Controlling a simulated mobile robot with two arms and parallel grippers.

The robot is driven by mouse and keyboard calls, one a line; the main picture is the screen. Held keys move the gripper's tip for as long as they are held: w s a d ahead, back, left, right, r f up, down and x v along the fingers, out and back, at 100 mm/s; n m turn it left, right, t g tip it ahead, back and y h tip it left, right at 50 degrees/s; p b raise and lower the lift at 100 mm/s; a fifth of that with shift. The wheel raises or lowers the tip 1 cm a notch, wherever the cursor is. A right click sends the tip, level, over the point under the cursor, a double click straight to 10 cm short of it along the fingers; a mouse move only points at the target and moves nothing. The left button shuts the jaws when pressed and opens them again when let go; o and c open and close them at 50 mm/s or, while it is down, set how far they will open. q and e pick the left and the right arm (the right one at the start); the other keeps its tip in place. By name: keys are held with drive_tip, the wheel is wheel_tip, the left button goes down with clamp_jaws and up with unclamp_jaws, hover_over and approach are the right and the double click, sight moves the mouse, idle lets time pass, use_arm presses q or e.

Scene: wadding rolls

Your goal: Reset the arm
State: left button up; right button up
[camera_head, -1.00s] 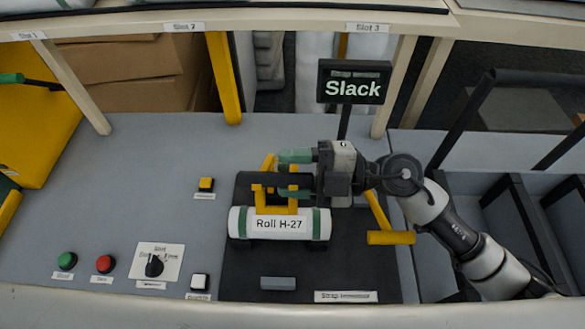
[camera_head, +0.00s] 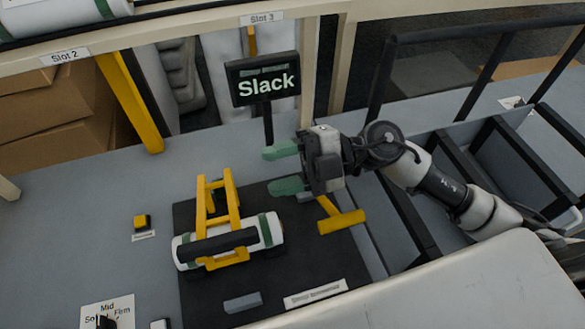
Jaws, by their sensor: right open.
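My right gripper (camera_head: 283,170) is open and empty, its two green-tipped fingers pointing left. It is above and to the right of the wadding roll, apart from it. The white roll (camera_head: 268,231) with green bands lies on the black mat (camera_head: 317,262). A yellow frame (camera_head: 233,205) with a black bar (camera_head: 218,243) stands over the roll, and the bar hides its label. My left gripper is not in view.
The sign reading "Slack" (camera_head: 265,80) stands behind the gripper. A yellow handle (camera_head: 340,221) is just below it. Dark-edged bins (camera_head: 480,170) lie to the right under my arm. A yellow button (camera_head: 141,223) is left of the mat. The grey table at left is mostly clear.

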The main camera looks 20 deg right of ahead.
drive_tip(key=shift+d, duration=1.05)
drive_tip(key=shift+r, duration=0.1)
